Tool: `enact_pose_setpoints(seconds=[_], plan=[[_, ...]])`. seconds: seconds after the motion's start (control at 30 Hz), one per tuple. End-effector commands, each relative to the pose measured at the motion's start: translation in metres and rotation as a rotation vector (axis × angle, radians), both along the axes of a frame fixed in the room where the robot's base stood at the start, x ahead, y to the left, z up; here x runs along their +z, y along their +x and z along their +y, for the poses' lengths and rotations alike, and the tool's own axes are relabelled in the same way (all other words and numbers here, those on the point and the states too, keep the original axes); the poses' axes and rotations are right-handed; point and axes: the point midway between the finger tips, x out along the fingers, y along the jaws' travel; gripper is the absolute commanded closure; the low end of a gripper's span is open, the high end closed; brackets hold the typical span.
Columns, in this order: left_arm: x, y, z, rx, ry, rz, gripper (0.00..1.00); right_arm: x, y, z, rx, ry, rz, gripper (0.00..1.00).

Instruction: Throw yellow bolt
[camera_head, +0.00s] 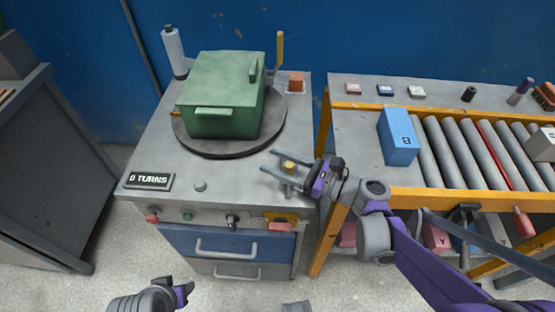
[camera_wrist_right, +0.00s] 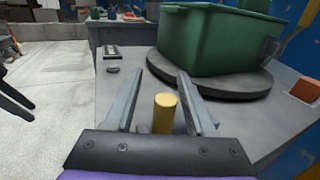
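A yellow-topped bolt (camera_head: 289,165) stands upright near the right front of the grey worktop, on a pale stem. My right gripper (camera_head: 268,161) reaches in from the right with its fingers on either side of the bolt. In the right wrist view the yellow bolt top (camera_wrist_right: 165,112) stands between the spread fingers of my right gripper (camera_wrist_right: 162,72), with gaps showing beside it. The right gripper is open. My left gripper (camera_head: 182,292) is at the bottom edge, low in front of the cabinet, partly cut off; its fingers are unclear.
A green mould box (camera_head: 222,95) sits on a dark round turntable (camera_head: 205,146). A "0 TURNS" sign (camera_head: 149,181) lies at the left front. An orange block (camera_head: 296,82) is at the back right. A roller conveyor (camera_head: 450,150) with a blue box (camera_head: 398,137) stands to the right.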

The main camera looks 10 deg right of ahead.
Motion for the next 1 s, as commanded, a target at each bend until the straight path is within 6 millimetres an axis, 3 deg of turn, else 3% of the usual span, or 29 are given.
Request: enact_pose_setpoints(seconds=[0.27, 0.7, 1.0], plan=[[0.001, 0.0, 0.0, 0.0, 0.0, 0.0, 0.5, 0.0, -0.003, -0.006, -0.004, -0.001, -0.001, 0.45], [0.011, -0.001, 0.0, 0.0, 0.0, -0.004, 0.5, 0.001, -0.053, -0.07, -0.007, -0.001, 0.0, 0.45], [0.013, -0.001, 0.0, 0.0, 0.0, -0.004, 0.5, 0.0, -0.067, -0.085, -0.001, 0.001, 0.001, 0.45]])
